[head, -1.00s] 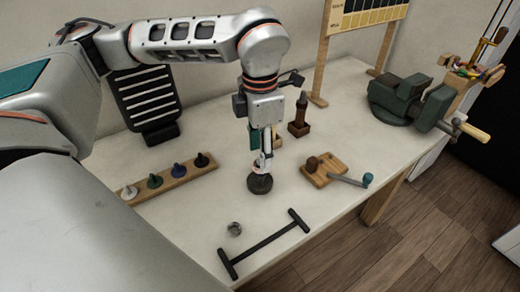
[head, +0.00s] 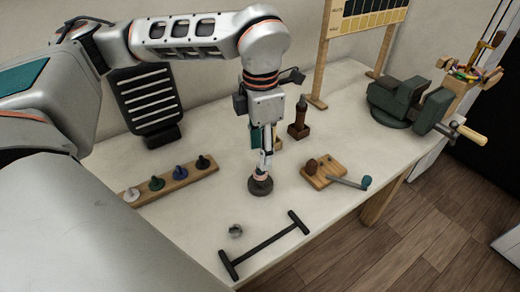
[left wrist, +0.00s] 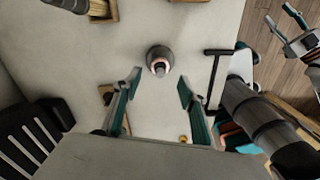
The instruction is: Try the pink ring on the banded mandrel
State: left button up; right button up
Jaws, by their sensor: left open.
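A dark round-based mandrel (head: 261,188) stands on the bench, below my left gripper. In the left wrist view it shows from above as a dark dome (left wrist: 158,53) with a grey tip. A pink ring (left wrist: 159,67) appears to sit around the mandrel; it also shows as a pale pink band in the head view (head: 260,177). I cannot make out the mandrel's bands. My left gripper (left wrist: 156,82) is open, its teal fingers well apart and holding nothing. My right gripper (left wrist: 281,17) appears at the top right of the left wrist view, its fingers apart and empty.
A wooden strip (head: 167,184) with several coloured-base pegs is left. A small metal ring-like piece (head: 235,231) and a black bar (head: 265,244) lie in front. A cranked wooden block (head: 324,172), a brown stand (head: 299,128) and a green vise (head: 398,98) are to the right.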

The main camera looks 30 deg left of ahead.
pick_arm(q)
notch_tip(320, 180, up, 6)
jog(key=p, duration=0.4)
dwell(0.7)
